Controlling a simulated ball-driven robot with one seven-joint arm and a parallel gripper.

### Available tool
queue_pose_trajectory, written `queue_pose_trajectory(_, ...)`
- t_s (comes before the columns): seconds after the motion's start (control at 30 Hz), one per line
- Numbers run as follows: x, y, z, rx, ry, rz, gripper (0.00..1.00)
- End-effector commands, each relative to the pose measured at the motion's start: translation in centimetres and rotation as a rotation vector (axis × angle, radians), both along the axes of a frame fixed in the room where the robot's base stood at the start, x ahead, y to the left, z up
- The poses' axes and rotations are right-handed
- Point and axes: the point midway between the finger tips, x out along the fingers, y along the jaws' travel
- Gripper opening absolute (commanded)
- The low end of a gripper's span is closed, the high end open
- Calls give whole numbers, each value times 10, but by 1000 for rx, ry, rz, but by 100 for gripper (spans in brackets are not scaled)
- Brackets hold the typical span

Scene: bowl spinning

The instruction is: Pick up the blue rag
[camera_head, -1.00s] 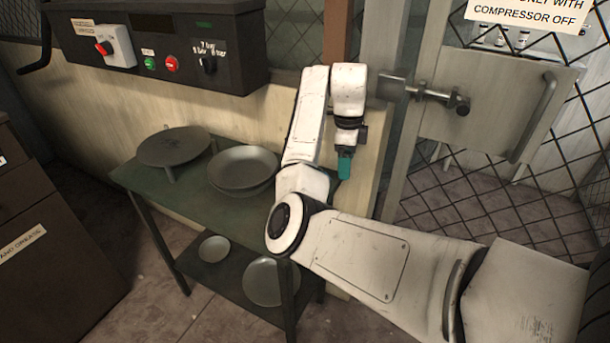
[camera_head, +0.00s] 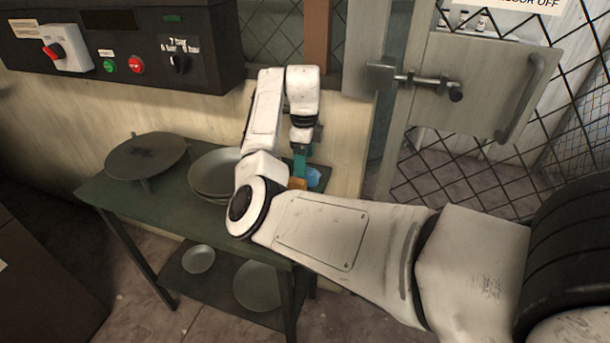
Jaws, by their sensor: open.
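The blue rag (camera_head: 313,177) shows as a small light-blue patch near the right end of the green table. My arm hides part of it. My gripper (camera_head: 301,172) has teal fingers pointing down, just left of the blue rag and close to it in the picture. It is open, and nothing shows held in it. I cannot tell whether the fingers touch the rag. An orange-brown item (camera_head: 297,183) lies beside the rag, mostly hidden behind my forearm.
The green table (camera_head: 150,205) bears a round dark plate on a stand (camera_head: 147,155) and metal bowls (camera_head: 215,172). Its lower shelf holds more dishes (camera_head: 257,287). A control box (camera_head: 120,50) hangs on the wall above. A latched mesh door (camera_head: 475,85) stands at right.

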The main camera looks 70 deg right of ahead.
Motion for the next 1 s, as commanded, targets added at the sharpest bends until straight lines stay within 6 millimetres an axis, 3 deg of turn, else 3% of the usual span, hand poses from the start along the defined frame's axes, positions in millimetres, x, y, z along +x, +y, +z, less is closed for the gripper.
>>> queue_pose_trajectory(0.3, -3, -2, -42, 1, 1, 2, 78)
queue_pose_trajectory(0.63, -3, -2, -48, 0, 0, 1, 77)
queue_pose_trajectory(1.0, -3, -2, -47, 0, 0, 1, 41)
